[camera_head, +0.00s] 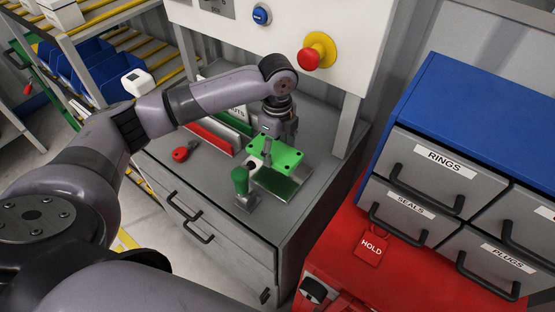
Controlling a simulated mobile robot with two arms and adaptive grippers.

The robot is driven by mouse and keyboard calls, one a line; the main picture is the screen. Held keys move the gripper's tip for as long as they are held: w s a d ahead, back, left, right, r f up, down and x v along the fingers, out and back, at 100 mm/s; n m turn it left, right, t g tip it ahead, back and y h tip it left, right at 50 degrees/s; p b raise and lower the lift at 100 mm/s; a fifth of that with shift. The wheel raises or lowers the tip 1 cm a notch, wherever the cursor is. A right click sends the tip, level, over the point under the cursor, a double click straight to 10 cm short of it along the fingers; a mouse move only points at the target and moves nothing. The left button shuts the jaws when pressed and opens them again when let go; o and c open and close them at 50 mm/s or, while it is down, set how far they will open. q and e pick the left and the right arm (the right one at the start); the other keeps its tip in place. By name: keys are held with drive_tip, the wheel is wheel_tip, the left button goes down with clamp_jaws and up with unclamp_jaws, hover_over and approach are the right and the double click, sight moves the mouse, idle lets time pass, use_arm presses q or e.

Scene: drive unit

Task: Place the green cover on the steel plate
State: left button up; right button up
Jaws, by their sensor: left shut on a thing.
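The green cover (284,156) is a flat green plate with dark holes near its corners. My left gripper (268,150) is shut on it from above. The steel plate (281,185) lies on the grey workbench under and in front of the cover, and the cover hides its far part. The cover looks slightly above the plate, but I cannot tell whether they touch. My right gripper is not in view.
A green-handled tool (241,184) stands just left of the steel plate. A red-handled item (183,152) lies farther left, near red and green dividers. A red button (309,59) is above the bench.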

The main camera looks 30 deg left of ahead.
sight(277, 152)
use_arm(q)
wheel_tip(277, 152, down, 3)
drive_tip(key=shift+s+r, duration=0.1)
drive_tip(key=shift+r, duration=0.1)
wheel_tip(277, 152, down, 4)
drive_tip(key=shift+r+p, duration=0.25)
drive_tip(key=shift+p, duration=0.15)
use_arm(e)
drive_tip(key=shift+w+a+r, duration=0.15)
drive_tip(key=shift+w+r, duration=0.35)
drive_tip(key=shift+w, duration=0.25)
use_arm(q)
drive_tip(key=o, duration=1.3)
drive_tip(key=shift+f, duration=0.1)
wheel_tip(277, 152, up, 11)
drive_tip(key=shift+r+b, duration=0.1)
drive_tip(key=shift+b, duration=1.1)
drive_tip(key=shift+r, duration=0.55)
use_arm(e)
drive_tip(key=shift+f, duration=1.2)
